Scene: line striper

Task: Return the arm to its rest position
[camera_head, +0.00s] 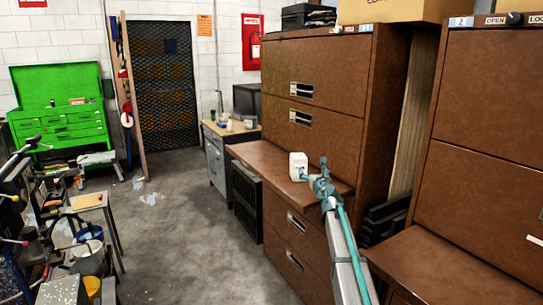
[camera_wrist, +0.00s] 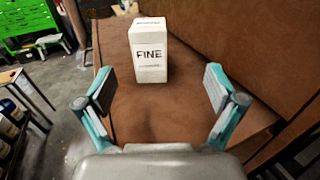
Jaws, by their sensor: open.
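My gripper (camera_wrist: 158,92) is open and empty in the wrist view, its two teal fingers with grey pads spread wide apart. A white box (camera_wrist: 149,50) marked "FINE" stands upright on the brown cabinet ledge (camera_wrist: 118,105), ahead of the fingers and not held. In the head view my gripper (camera_head: 316,178) is seen from behind at the end of my arm, over the ledge (camera_head: 262,157). The white box (camera_head: 298,165) shows just beyond it. The near finger and wrist hide part of the ledge there.
Tall brown cabinets (camera_head: 320,75) rise behind the ledge and along the right. A wooden desk (camera_head: 228,128) stands farther back. A green tool chest (camera_head: 60,115) is at the far left, with a cluttered workbench (camera_head: 90,202) nearer. The grey floor (camera_head: 190,220) between is mostly clear.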

